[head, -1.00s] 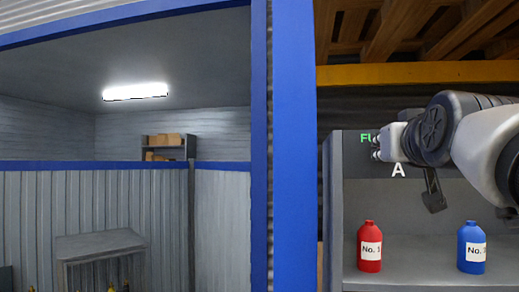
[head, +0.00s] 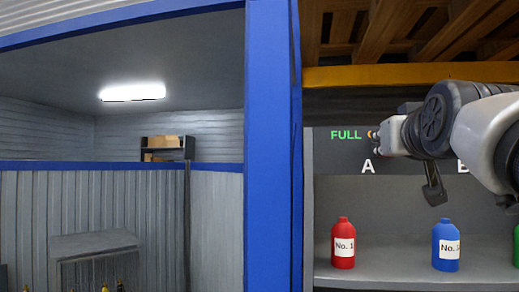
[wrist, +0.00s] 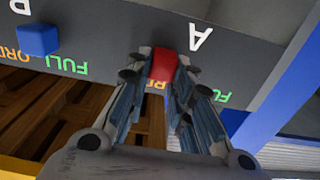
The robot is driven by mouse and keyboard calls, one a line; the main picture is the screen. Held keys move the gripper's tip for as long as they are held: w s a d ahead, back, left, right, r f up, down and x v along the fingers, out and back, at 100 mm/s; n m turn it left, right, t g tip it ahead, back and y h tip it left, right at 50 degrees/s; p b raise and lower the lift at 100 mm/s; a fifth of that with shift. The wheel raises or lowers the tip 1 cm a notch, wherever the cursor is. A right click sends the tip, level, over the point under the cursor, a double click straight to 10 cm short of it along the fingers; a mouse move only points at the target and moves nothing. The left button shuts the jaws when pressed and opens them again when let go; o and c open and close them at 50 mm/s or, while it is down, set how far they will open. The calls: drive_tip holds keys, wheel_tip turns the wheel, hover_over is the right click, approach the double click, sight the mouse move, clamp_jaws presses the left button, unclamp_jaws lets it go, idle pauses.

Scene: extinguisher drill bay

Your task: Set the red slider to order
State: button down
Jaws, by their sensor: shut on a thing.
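In the wrist view, the red slider (wrist: 163,65) sits between the fingers of my gripper (wrist: 163,72), which is shut on it. Orange letters, partly covered by the fingers, show right below the slider. The green FULL label is farther right, partly hidden behind a finger. The letter A (wrist: 201,37) is up and to the right of the slider. In the head view, my gripper (head: 373,137) is at the panel just right of the green FULL (head: 346,134) and above the A; the slider is hidden there.
A blue slider (wrist: 38,40) is on the same panel, left in the wrist view, beside its own FULL and orange lettering. Below the panel, red (head: 343,245), blue (head: 445,247) and green bottles stand on a shelf (head: 390,276). A blue post (head: 269,150) is left of the panel.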

drive_tip(key=shift+r, duration=0.15)
drive_tip(key=c, duration=1.9)
unclamp_jaws()
drive_tip(key=shift+s+d, duration=0.1)
drive_tip(key=o, duration=0.4)
drive_tip(key=shift+s+d, duration=0.15)
drive_tip(key=shift+o, duration=0.5)
drive_tip(key=v, duration=1.2)
